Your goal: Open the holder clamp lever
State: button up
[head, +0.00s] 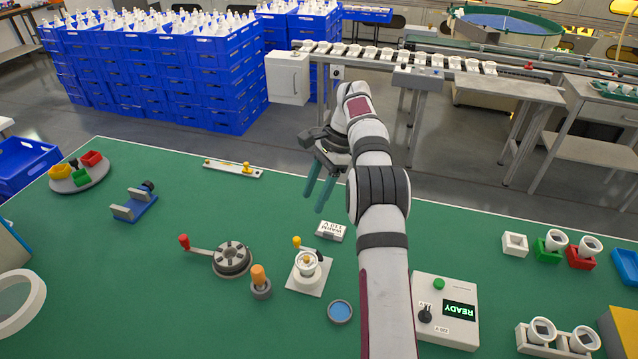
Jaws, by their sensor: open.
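A bulb holder (308,267) with a round white socket stands on a white square plate in the middle of the green bench. A small lever with a yellow knob (297,241) rises at its back left; it looks like the clamp lever, but its exact position is hard to tell. A small dark part shows at the socket's back right. My gripper (314,203) has teal fingers pointing down. It is open and empty, above the bench and beyond the holder in the picture, apart from the lever.
A white label block (332,231) lies just behind the holder. To its left are an orange-handled tool (260,282) and a dark rotary disc (232,258) with a red-knobbed crank. A blue dish (340,312) is in front. A control box (446,312) reading READY stands right.

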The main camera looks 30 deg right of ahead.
jog(key=v, duration=0.3)
jog(key=shift+d+r, duration=0.15)
jog(key=shift+r, duration=0.15)
